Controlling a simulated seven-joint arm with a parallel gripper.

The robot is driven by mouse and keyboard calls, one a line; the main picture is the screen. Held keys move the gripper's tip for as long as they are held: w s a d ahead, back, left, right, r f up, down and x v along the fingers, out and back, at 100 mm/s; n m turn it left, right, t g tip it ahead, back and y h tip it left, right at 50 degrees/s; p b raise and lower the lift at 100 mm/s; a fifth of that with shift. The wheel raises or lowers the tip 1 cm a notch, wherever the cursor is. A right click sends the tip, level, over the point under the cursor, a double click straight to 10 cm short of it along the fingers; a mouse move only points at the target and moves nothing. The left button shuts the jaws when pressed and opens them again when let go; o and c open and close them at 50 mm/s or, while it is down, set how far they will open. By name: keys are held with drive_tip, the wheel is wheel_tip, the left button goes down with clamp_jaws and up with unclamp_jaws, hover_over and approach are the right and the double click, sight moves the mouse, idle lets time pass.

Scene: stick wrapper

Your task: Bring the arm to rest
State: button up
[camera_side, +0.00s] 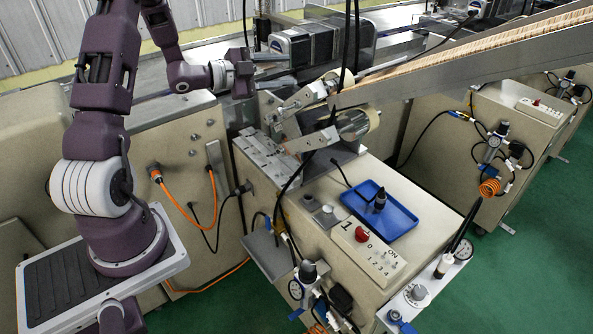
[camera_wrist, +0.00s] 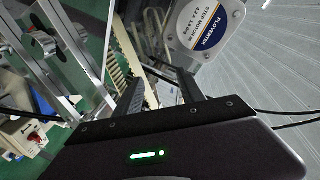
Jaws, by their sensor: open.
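My gripper (camera_side: 284,66) is in the upper middle of the side view, held out level over the machine line, with its fingers pointing right. It sits close beside a boxy stepper motor (camera_side: 305,45); I cannot tell whether they touch. In the wrist view the two dark fingers of my gripper (camera_wrist: 160,88) stand apart with nothing held between them. The motor with its blue and white label (camera_wrist: 205,28) shows just beyond the right finger.
A sloped chute of wooden sticks (camera_side: 480,38) runs to the upper right. A clear roll (camera_side: 357,124) and metal brackets sit below my gripper. A blue tray (camera_side: 385,222) with a dark fitting lies on the machine top beside a control box (camera_side: 368,250). Black cables hang near the motor.

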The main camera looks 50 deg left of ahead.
drive_tip(key=s+d+r+n+g+y, duration=0.35)
drive_tip(key=d+r+n+y, duration=0.35)
drive_tip(key=r, duration=0.3)
drive_tip(key=s+d+f+n+g+h, duration=0.1)
drive_tip(key=s+d+n+g, duration=0.1)
drive_tip(key=s+d, duration=0.4)
drive_tip(key=s+d+f+n+g+h, duration=0.1)
drive_tip(key=s+d, duration=0.4)
drive_tip(key=s, duration=0.6)
drive_tip(key=s+d+f+n+g+h, duration=0.1)
drive_tip(key=s+d+g, duration=0.3)
drive_tip(key=s, duration=0.5)
drive_tip(key=d+n, duration=0.1)
drive_tip(key=d, duration=0.1)
drive_tip(key=shift+s+d+f+n+h, duration=0.3)
drive_tip(key=shift+d+f+n+h, duration=0.05)
drive_tip(key=shift+n+h, duration=0.05)
